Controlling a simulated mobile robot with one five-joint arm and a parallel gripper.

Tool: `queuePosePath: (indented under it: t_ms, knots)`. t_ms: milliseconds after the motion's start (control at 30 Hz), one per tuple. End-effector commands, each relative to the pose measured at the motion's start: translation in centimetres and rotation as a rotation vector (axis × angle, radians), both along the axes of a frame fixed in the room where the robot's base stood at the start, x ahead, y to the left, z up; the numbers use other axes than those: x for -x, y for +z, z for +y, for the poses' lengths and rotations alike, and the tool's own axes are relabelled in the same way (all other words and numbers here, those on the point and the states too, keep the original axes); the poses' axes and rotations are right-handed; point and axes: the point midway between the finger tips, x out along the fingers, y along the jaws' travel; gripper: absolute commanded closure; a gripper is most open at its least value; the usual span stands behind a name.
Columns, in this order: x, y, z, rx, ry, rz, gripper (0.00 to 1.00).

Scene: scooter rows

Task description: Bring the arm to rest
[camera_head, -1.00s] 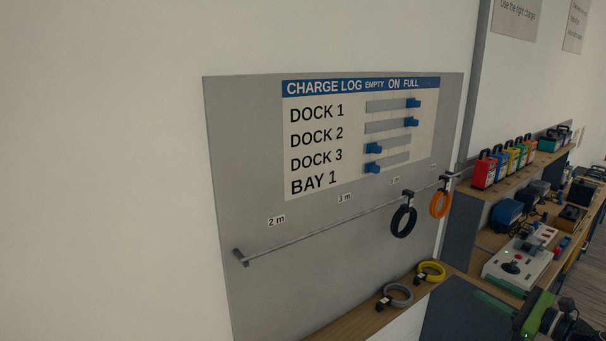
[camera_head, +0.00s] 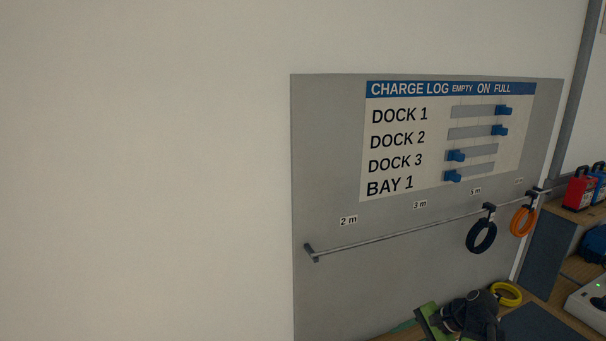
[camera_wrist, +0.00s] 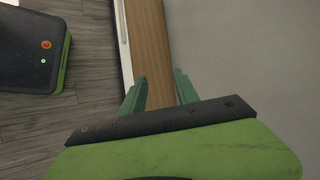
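My gripper (camera_wrist: 160,90) shows in the wrist view with its two green fingers apart and nothing between them. Beyond the fingers is a wooden shelf strip, with grey floor to the left and a plain pale surface to the right. In the head view, part of my green and dark arm (camera_head: 462,318) shows at the bottom, in front of the shelf below the charge log board (camera_head: 330,285). The fingertips cannot be made out there.
A black cable ring (camera_head: 470,240) and an orange one (camera_head: 516,225) hang on the board's rail (camera_head: 390,233). A yellow ring (camera_head: 515,301) lies on the shelf, just right of my arm. Blank wall fills the left.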

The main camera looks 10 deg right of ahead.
Motion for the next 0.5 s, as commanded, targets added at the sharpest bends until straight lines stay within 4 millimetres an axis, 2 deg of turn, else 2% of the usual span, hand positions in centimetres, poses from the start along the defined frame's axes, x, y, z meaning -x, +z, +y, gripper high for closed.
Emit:
queuePosePath:
  t_ms: [33,200,333,400,500]
  knots:
    - [-0.4,-1.3,3.7,0.089,0.13,0.017,0.63]
    - [-0.4,-4.6,12.4,0.406,0.571,0.041,0.63]
    - [0.0,-5.6,16.9,0.603,0.853,0.039,0.63]
    - [0.2,-5.8,18.4,0.677,0.956,0.035,0.63]
    - [0.3,-5.9,19.3,0.738,1.041,0.033,0.63]
